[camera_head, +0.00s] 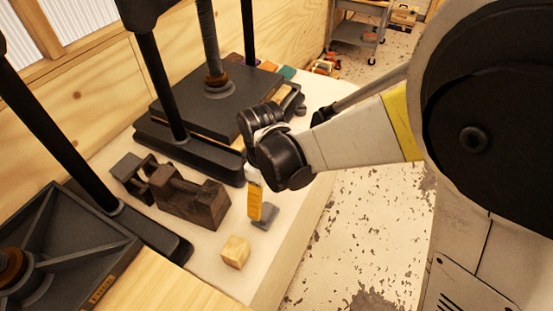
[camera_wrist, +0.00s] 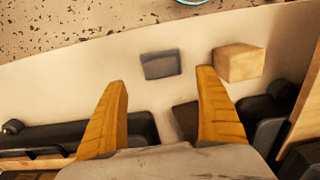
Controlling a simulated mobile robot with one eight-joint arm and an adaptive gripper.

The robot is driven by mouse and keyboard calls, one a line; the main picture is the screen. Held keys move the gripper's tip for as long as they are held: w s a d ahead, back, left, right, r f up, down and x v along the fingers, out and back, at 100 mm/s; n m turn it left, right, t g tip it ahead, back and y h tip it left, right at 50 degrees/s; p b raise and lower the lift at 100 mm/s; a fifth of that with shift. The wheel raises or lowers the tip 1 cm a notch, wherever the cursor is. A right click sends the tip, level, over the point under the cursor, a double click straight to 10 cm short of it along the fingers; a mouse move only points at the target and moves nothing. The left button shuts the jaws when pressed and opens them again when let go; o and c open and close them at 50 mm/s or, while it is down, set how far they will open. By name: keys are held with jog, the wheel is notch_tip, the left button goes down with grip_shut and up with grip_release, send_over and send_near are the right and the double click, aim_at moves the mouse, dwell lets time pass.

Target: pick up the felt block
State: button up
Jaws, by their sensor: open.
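A small grey block, which looks like the felt block (camera_head: 265,216), lies on the pale bench top, partly hidden behind a yellow finger. In the wrist view the grey block (camera_wrist: 160,64) lies just beyond the gap between the fingertips, closer to the right one. My gripper (camera_wrist: 163,76) has its two yellow-orange fingers spread apart with nothing between them. In the head view my gripper (camera_head: 256,203) points down above the bench beside the grey block. I cannot tell whether it touches the block.
A pale wooden block (camera_head: 235,252) sits near the grey block, also in the wrist view (camera_wrist: 238,62). A dark brown blocky object (camera_head: 188,195) lies to the left. Black presses (camera_head: 200,105) stand behind and at left. The bench's right edge drops to a speckled floor (camera_head: 370,235).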

aim_at(265, 211)
jog(key=f+b, duration=0.2)
jog(key=f, duration=0.6)
jog(key=shift+a+f+b, duration=0.15)
jog(key=shift+a+b, duration=0.05)
jog(key=shift+b, duration=0.15)
jog(key=c, duration=1.4)
jog(key=shift+o, duration=0.2)
jog(key=r, duration=0.1)
jog(key=r+p, duration=0.1)
jog(key=r, duration=0.1)
jog(key=r+p, duration=0.1)
jog(key=r, duration=0.1)
jog(key=shift+d, duration=0.3)
jog(key=d+r+p, duration=0.1)
jog(key=d+r, duration=0.1)
jog(key=d, duration=0.1)
jog(key=d+r, duration=0.2)
jog(key=d, duration=0.2)
jog(key=d+r+p, duration=0.1)
jog(key=d+r, duration=0.1)
jog(key=d, duration=0.2)
jog(key=shift+w+p, duration=0.1)
jog(key=shift+p, duration=0.25)
